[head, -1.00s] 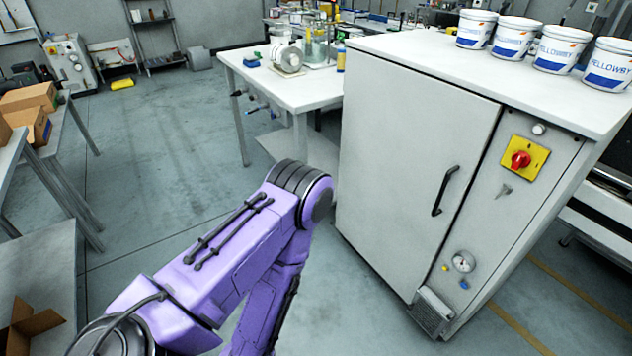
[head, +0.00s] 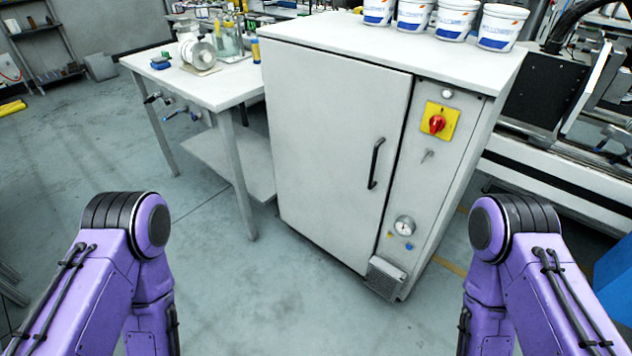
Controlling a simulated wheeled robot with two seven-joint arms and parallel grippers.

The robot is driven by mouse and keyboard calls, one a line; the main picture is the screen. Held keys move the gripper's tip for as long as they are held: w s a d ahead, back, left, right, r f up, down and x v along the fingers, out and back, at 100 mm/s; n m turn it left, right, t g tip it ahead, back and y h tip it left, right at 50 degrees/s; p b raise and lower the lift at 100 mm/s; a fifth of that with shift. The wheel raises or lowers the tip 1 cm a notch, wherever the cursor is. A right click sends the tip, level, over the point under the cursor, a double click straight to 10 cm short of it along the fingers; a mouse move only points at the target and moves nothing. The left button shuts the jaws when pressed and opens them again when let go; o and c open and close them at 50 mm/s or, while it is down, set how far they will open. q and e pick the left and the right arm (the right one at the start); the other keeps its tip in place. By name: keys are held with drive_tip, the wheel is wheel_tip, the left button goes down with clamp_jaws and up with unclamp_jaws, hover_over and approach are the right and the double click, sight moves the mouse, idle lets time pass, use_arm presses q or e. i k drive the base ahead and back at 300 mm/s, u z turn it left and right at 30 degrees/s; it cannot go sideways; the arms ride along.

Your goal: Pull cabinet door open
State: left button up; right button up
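The white cabinet (head: 450,210) stands ahead of me, a little right of the middle of the head view. Its door (head: 328,150) is closed flush with the front. A black vertical bar handle (head: 376,163) sits near the door's right edge. Nothing touches the handle. My two purple arms come in from the lower left and lower right, bent at the elbows, with floor between them and the cabinet. Both grippers are out of view below the frame.
A red and yellow switch (head: 437,122), a gauge (head: 404,226) and a small grey box (head: 385,277) are on the cabinet's front. Several buckets (head: 455,18) stand on top. A white table (head: 215,92) with lab items is close on the left. The floor in front is clear.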

sight(336, 121)
drive_tip(key=u, duration=0.05)
drive_tip(key=k, duration=0.5)
drive_tip(key=z, duration=1.25)
drive_tip(key=i, duration=0.7)
drive_tip(key=u, duration=0.55)
